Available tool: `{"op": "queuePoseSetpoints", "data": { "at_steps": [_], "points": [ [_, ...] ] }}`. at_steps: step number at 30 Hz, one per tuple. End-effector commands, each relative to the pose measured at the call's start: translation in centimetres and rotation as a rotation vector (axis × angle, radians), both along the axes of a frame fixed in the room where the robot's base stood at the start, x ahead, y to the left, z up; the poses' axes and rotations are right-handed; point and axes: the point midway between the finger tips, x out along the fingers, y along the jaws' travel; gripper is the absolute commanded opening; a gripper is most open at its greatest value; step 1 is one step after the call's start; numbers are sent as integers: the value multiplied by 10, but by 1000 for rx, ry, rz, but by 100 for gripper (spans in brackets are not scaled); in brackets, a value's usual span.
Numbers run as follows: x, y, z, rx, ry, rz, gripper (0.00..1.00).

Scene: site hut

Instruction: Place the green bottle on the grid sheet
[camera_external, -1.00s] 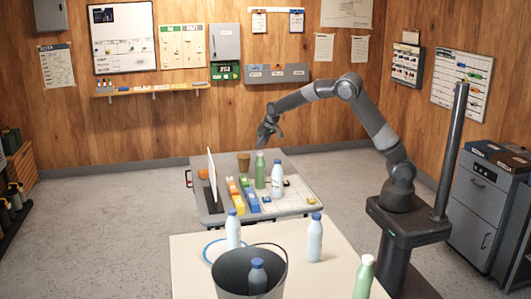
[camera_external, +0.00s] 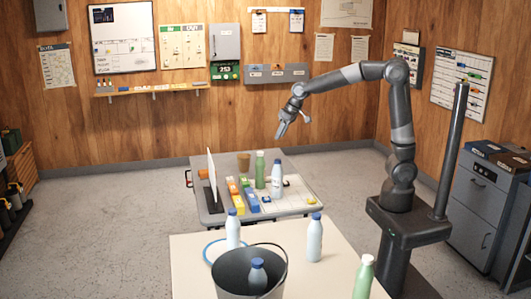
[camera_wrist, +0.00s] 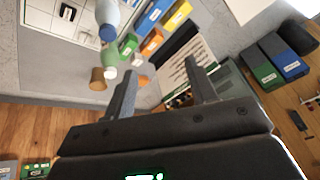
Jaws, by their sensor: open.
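A green bottle (camera_external: 260,170) with a pale cap stands upright on the far table, beside a white bottle with a blue cap (camera_external: 277,180). It also shows in the wrist view (camera_wrist: 112,53). The white grid sheet (camera_external: 296,193) lies on that table's right part and shows at the top left of the wrist view (camera_wrist: 68,32). A second green bottle (camera_external: 362,280) stands on the near table. My gripper (camera_external: 281,134) is open and empty, above and behind the far table, apart from the bottles.
A white upright panel (camera_external: 212,180), coloured blocks (camera_external: 247,195) and a brown cup (camera_external: 243,162) share the far table. The near table (camera_external: 330,277) holds a grey bucket (camera_external: 228,274) with a bottle in it and two blue-capped bottles. Open floor surrounds the far table.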

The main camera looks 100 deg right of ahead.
Motion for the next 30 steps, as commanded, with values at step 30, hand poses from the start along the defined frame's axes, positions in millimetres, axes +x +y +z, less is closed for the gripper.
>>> {"op": "queuePoseSetpoints", "data": {
  "at_steps": [30],
  "points": [
    [-221, 269, 7, -161, -55, 592, 52]
  ]
}}
